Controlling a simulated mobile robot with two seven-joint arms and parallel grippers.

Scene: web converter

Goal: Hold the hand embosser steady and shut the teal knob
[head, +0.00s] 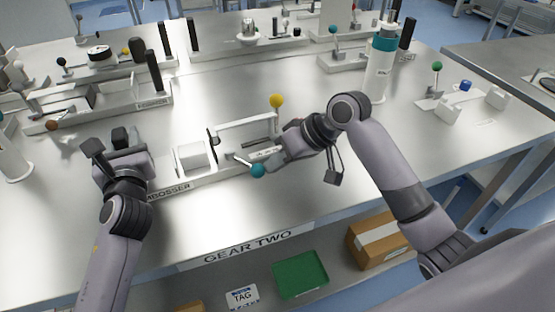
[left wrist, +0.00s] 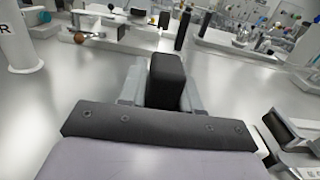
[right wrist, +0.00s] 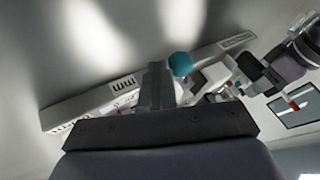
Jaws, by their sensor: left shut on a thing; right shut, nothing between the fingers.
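The hand embosser (head: 195,178) is a long white base with a block, a raised frame and a label on its front, partly hidden by my arms. My left gripper (head: 120,140) is shut on its upright black post, which stands between the fingers in the left wrist view (left wrist: 168,80). The teal knob (head: 258,170) is a ball on a short metal lever, low at the front of the embosser. My right gripper (head: 270,158) is shut and empty, close beside the knob. In the right wrist view the knob (right wrist: 181,64) shows just right of the fingertips (right wrist: 157,80); I cannot tell whether they touch.
A yellow ball (head: 276,100) stands on the embosser's far end. Other devices with black posts stand behind, and a white cylinder with a teal band (head: 379,70) is at the back right. A green-knobbed stand (head: 437,68) is further right. The front right tabletop is bare.

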